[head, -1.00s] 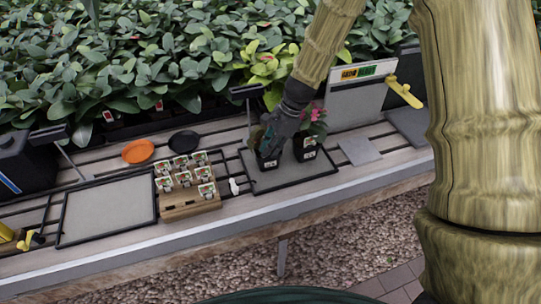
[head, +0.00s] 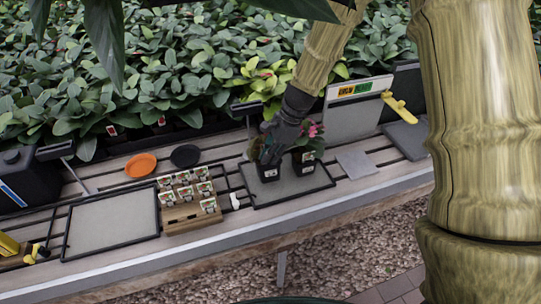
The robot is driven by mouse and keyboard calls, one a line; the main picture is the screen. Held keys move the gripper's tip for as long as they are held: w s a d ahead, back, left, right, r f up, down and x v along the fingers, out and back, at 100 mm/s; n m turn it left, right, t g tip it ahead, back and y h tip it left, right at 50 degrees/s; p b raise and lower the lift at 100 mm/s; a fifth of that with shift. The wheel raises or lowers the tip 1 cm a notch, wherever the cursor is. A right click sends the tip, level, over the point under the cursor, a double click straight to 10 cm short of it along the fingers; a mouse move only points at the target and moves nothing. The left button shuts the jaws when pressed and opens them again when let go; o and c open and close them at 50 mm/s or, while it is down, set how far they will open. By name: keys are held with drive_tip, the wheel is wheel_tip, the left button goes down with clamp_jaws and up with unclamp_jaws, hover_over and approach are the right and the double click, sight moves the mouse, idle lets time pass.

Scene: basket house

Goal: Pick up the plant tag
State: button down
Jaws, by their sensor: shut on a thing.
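Several small plant tags with pictures (head: 186,186) stand in a stepped wooden block (head: 187,219) left of the dark mat. My gripper (head: 268,152) points down at the left of two black pots (head: 268,172), its fingers among that plant's leaves. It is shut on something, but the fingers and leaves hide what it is. I cannot tell whether a tag is between the fingers. The right pot (head: 304,163) holds a plant with pink flowers and stands close beside the gripper. Both pots are upright and carry a small white label.
The pots stand on a dark-rimmed mat (head: 318,183). A grey tray (head: 112,222) lies at the left. An orange dish (head: 141,164) and a black dish (head: 185,156) lie behind the block. A sign board (head: 352,118) and a grey square (head: 357,164) are at the right. Dense foliage fills the back.

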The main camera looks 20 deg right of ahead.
wheel_tip(320, 180, up, 6)
drive_tip(key=p, duration=0.5)
drive_tip(key=shift+r, duration=0.25)
drive_tip(key=shift+c, duration=2.2)
unclamp_jaws()
drive_tip(key=v, duration=1.2)
